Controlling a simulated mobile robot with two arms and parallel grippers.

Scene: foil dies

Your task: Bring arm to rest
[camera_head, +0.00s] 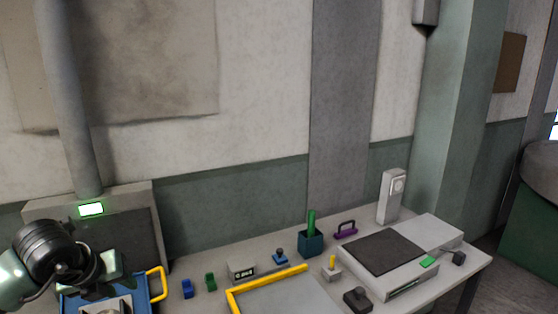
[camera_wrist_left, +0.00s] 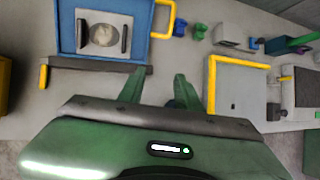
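My left arm (camera_head: 45,255) comes in at the lower left of the head view, in front of a blue tray with a yellow handle (camera_head: 157,283). In the left wrist view my left gripper (camera_wrist_left: 157,85) has its two green fingers apart, with bare table surface showing between them and nothing clearly held. A small dark blue patch shows beside the right finger; I cannot tell what it is. The blue tray (camera_wrist_left: 68,30) lies beyond the fingers, with a grey metal block (camera_wrist_left: 104,36) in it. My right gripper is not in view.
A yellow-edged grey panel (camera_head: 280,296) lies at the front middle. Small blue (camera_head: 187,288) and green (camera_head: 210,281) pieces, a dark teal holder (camera_head: 311,243), a purple handle (camera_head: 346,229) and a grey flat machine (camera_head: 410,262) stand on the table. A screen unit (camera_head: 120,220) is behind the arm.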

